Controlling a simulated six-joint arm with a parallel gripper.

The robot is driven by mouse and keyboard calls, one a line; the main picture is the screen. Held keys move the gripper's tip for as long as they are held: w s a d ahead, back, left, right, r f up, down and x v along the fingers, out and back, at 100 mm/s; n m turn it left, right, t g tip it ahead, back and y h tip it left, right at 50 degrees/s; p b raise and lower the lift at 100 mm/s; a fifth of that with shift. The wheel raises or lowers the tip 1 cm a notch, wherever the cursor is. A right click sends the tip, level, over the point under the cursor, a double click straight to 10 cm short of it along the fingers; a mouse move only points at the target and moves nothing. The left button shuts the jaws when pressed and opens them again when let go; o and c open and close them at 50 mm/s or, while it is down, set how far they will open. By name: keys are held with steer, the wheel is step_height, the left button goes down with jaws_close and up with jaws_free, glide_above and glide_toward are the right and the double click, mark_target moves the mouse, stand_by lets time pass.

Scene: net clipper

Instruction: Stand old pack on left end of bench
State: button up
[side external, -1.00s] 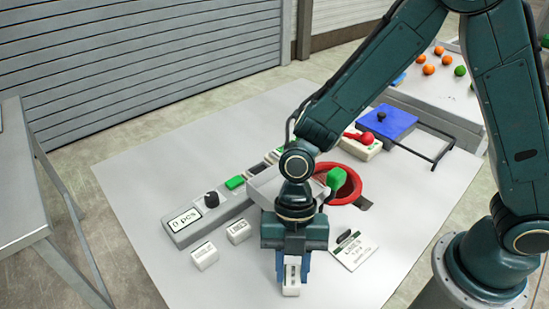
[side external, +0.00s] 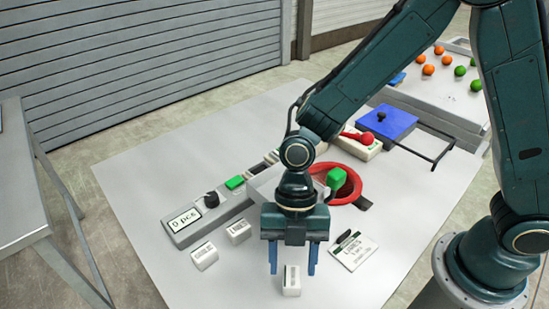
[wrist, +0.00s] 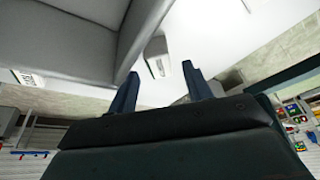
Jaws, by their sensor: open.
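My gripper (side external: 293,262) points down with its two blue fingers apart, just above a small white pack (side external: 292,281). The pack stands on the light grey bench (side external: 150,170) near its front edge, and nothing grips it. In the wrist view my gripper (wrist: 163,85) is open, and a white block (wrist: 158,57) shows beyond and between its fingertips. Two more white packs stand to the left, one labelled (side external: 204,256) and one a little farther back (side external: 238,231). I cannot tell from the labels which pack is the old one.
A grey counter unit (side external: 187,220) with a black knob stands behind the packs. A red-rimmed funnel (side external: 350,186) with a green block, and a printed card (side external: 353,250), lie right of my gripper. A blue-lidded box (side external: 386,122) stands farther back. The bench's left part is clear.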

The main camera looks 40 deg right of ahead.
steer(key=v, duration=1)
steer(key=shift+r, duration=0.15)
steer(key=s+d+r+m+t+h, duration=0.1)
steer(key=s+d+r+m+t, duration=0.2)
steer(key=d+m, duration=0.4)
steer(key=s+d+r+m+t+h, duration=0.1)
steer(key=s+d+r+m+t, duration=0.2)
steer(key=d+m, duration=0.4)
steer(key=s+d+r+m+t+h, duration=0.1)
steer(key=s+d+r+m, duration=0.3)
steer(key=m, duration=0.9)
steer(key=d+r+t, duration=0.1)
steer(key=d+r, duration=0.1)
steer(key=d, duration=0.1)
steer(key=shift+s+d+t, duration=0.15)
steer(key=shift+d+t, duration=0.15)
steer(key=shift+t, duration=0.1)
